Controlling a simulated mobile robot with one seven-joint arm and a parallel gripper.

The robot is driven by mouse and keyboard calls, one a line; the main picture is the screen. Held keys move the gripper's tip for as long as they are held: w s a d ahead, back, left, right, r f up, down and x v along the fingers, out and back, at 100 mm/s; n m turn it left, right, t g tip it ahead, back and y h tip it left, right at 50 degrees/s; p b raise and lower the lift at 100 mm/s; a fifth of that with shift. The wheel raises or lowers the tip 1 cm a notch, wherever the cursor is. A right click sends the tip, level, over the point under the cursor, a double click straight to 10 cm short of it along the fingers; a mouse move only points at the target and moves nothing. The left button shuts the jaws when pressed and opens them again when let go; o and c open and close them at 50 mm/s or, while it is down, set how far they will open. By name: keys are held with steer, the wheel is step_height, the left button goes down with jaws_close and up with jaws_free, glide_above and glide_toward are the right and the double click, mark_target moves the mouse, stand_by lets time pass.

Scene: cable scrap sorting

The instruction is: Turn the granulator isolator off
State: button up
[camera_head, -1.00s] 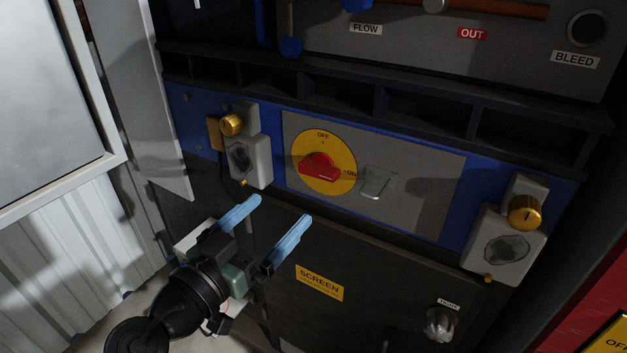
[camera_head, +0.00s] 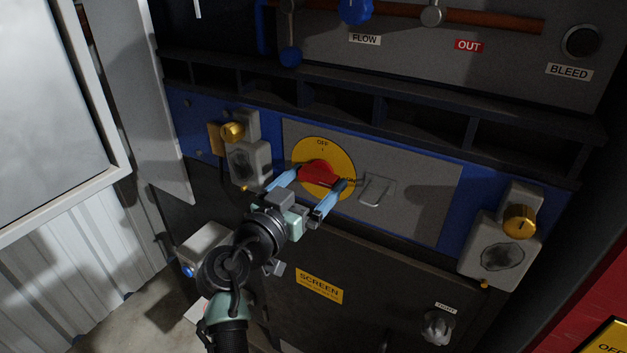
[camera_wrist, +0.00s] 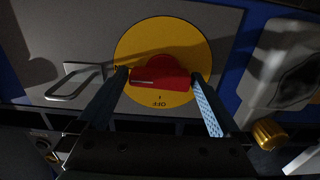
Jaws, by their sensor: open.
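The granulator isolator is a yellow round plate (camera_head: 330,154) with a red knob (camera_head: 320,173) on a grey panel. OFF is marked at its top and ON at its right in the head view. My gripper (camera_head: 320,178) is open, with one blue finger on each side of the knob. The wrist view, turned upside down, shows the red knob (camera_wrist: 165,70) between the fingertips, with gaps hard to judge. The knob's white mark lies on the left there, away from the OFF print. My fingers partly cover the ON mark in the head view.
A metal hasp (camera_head: 375,190) projects just right of the isolator. Grey latch boxes with brass knobs stand at the left (camera_head: 232,131) and right (camera_head: 519,222). A dark shelf ledge (camera_head: 390,112) runs above, and a SCREEN door (camera_head: 385,280) lies below.

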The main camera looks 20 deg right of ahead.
steer(key=c, duration=1.1)
steer(key=shift+o, duration=0.2)
steer(key=shift+n, duration=0.3)
steer(key=n, duration=0.8)
steer(key=shift+r+p, duration=0.2)
steer(key=shift+p, duration=0.1)
steer(key=n+p, duration=0.2)
steer(key=n, duration=0.3)
steer(key=shift+w+a+r, duration=0.1)
steer(key=shift+n+p, duration=1.1)
steer(key=shift+n, duration=1)
steer(key=shift+w, duration=0.1)
